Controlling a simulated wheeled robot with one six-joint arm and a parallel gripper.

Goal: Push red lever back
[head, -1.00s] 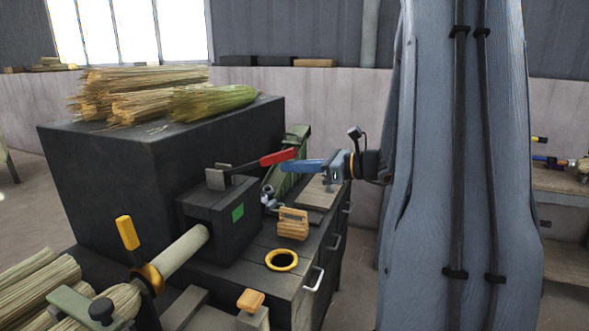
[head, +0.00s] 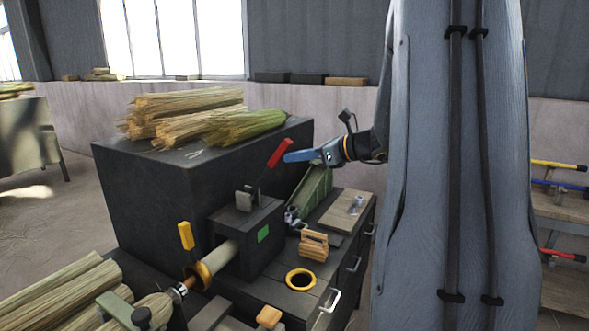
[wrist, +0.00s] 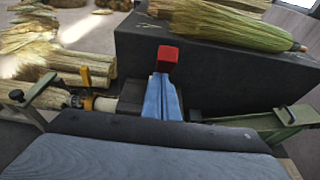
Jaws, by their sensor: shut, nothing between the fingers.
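The red lever (head: 278,155) stands on top of the small dark box with the green patch (head: 263,233) and slants up to the right in the head view. My gripper (head: 288,157) has blue fingers, shut and empty. Their tips are at the right side of the lever's red handle, touching or very close; I cannot tell which. In the wrist view the shut fingers (wrist: 162,80) point at the red handle end (wrist: 167,58), which shows just beyond the tips. The lever's lower part is hidden there.
A large dark box (head: 140,200) with straw bundles (head: 185,115) stands behind and left. A yellow-handled lever (head: 186,236), a yellow ring (head: 300,279) and a wooden block (head: 314,245) are nearer. A green clamp (head: 312,190) lies right of the lever.

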